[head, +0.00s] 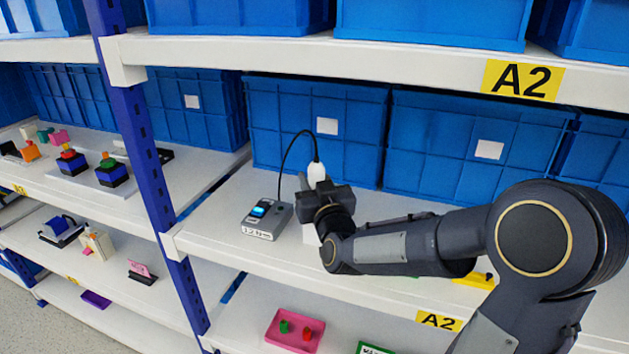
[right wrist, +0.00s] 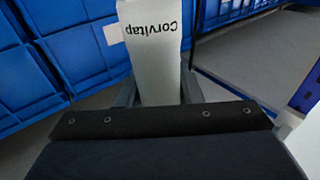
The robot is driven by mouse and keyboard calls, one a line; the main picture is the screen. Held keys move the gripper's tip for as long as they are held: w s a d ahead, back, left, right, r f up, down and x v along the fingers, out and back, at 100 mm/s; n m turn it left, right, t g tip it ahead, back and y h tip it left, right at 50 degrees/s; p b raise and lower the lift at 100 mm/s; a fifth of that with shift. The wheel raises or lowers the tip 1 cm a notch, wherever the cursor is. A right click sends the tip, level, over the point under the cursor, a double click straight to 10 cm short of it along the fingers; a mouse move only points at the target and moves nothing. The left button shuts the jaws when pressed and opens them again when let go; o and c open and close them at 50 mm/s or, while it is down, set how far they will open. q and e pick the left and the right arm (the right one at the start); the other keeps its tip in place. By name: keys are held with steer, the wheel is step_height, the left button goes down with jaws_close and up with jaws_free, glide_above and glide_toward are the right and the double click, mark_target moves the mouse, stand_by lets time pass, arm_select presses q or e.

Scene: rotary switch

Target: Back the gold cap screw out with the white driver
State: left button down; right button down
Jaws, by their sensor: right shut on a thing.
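The white driver (head: 317,171) stands roughly upright above the middle shelf, with a black cable looping from its top. My right gripper (head: 306,187) is shut around it. In the right wrist view the driver (right wrist: 152,55) fills the space between the fingers and bears the upside-down word "Corvitap". A grey control box (head: 267,219) with a lit blue display and a label sits on the shelf to the left. The gold cap screw is not visible; my gripper and arm hide the area below the driver. My left gripper is not in view.
Blue bins (head: 316,125) line the back of the shelf, behind the driver. A blue upright post (head: 150,170) stands to the left. A white block (head: 310,233) shows partly below my gripper. A yellow object (head: 474,281) lies under my forearm. A pink tray (head: 294,331) is on the lower shelf.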

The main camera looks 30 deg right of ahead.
steer(key=shift+f+b, duration=0.15)
steer(key=shift+b, duration=0.15)
steer(key=c, duration=0.9)
jaws_free()
steer(key=shift+f, duration=0.1)
steer(key=b+v, duration=0.1)
steer(key=v, duration=0.7)
steer(key=s+a+f+g+y, duration=0.2)
steer(key=s+a+f+g, duration=0.1)
steer(key=s, duration=0.4)
steer(key=s+a+f+g+y, duration=0.3)
steer(key=s+f+g, duration=0.2)
steer(key=s, duration=0.3)
steer(key=s+a+f+n+g+y, duration=0.1)
steer(key=s+a+f+g+y, duration=0.2)
steer(key=s, duration=0.4)
steer(key=shift+s+a+f+g, duration=0.2)
steer(key=shift+a+f+g, duration=0.05)
steer(key=shift+f+g, duration=0.3)
steer(key=shift+s+a+f+g, duration=0.25)
steer(key=shift+f+g, duration=0.2)
steer(key=shift+f, duration=0.2)
